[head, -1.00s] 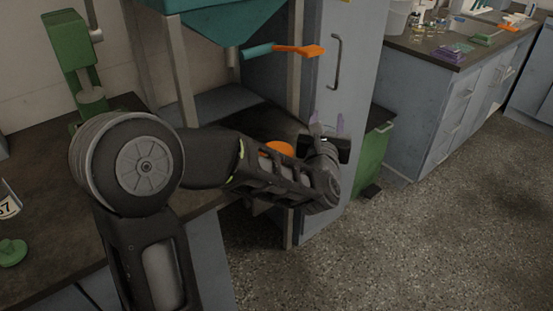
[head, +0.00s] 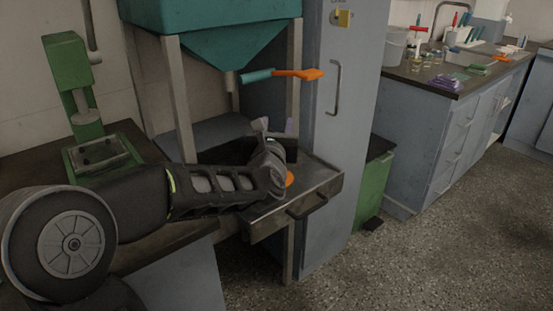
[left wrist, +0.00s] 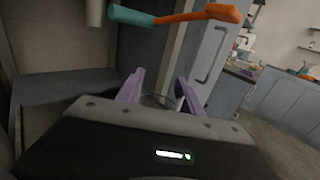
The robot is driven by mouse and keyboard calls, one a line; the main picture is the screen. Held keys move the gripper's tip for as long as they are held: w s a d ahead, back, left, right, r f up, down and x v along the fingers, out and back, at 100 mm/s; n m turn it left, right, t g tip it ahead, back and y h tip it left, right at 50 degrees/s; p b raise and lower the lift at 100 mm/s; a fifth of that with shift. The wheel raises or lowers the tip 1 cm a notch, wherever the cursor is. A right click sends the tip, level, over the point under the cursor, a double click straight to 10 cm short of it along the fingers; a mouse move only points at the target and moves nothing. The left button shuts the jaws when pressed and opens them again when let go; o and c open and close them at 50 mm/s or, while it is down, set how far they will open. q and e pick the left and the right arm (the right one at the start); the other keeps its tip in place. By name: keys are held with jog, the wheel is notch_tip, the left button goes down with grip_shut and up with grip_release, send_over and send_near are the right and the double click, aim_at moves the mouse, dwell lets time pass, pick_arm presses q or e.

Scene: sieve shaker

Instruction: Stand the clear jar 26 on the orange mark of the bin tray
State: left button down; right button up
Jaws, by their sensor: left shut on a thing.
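The bin tray (head: 322,190) is a grey metal tray with a front handle, below the teal hopper. Its orange mark (head: 290,179) shows only in part beside my left wrist, which hides the rest. My left gripper (head: 275,128) is over the back part of the tray. In the left wrist view, its purple fingers (left wrist: 160,92) stand apart with a faint clear, curved rim between them, which fits the clear jar (left wrist: 158,97). The number on it cannot be read, and its base is hidden. My right gripper is not in view.
An orange-tipped lever (head: 300,73) sticks out under the teal hopper (head: 215,35), above my gripper. The hopper's metal legs (head: 295,75) stand close by. A blue-grey cabinet (head: 350,130) rises right of the tray. A green press (head: 85,110) stands on the left bench.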

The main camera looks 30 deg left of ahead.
pick_arm(q)
jog(key=shift+f, duration=0.65)
jog(key=shift+f, duration=0.1)
jog(key=shift+f+b, duration=0.6)
jog(key=shift+f, duration=1.8)
jog(key=shift+f+b, duration=0.2)
jog(key=shift+b, duration=0.1)
jog(key=c, duration=0.8)
grip_release()
jog(key=shift+o, duration=0.2)
jog(key=shift+r, duration=0.1)
